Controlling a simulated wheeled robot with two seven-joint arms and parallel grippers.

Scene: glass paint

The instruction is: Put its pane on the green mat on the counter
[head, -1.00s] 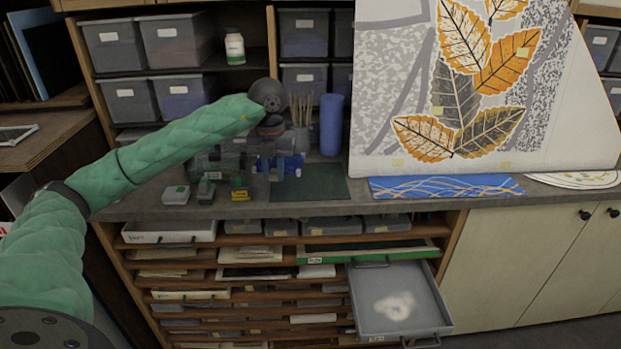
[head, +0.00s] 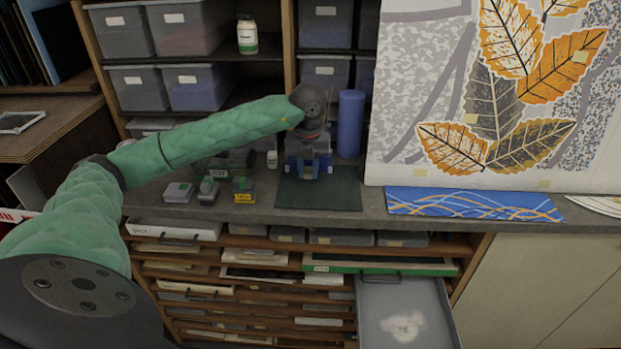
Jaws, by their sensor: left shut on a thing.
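The dark green mat (head: 340,196) lies flat on the counter, in the middle of the head view. My left gripper (head: 308,172) points down over the back and middle part of the mat. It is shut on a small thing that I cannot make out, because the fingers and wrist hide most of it. I cannot tell whether this thing touches the mat. I cannot pick out a pane clearly. My right gripper is not in view.
Small boxes (head: 178,192) and a yellow-labelled block (head: 243,190) stand left of the mat. A blue cylinder (head: 350,123) stands behind it. A blue patterned strip (head: 470,203) lies to the right, below a leaf-patterned panel (head: 410,110). An open drawer (head: 380,310) juts out below.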

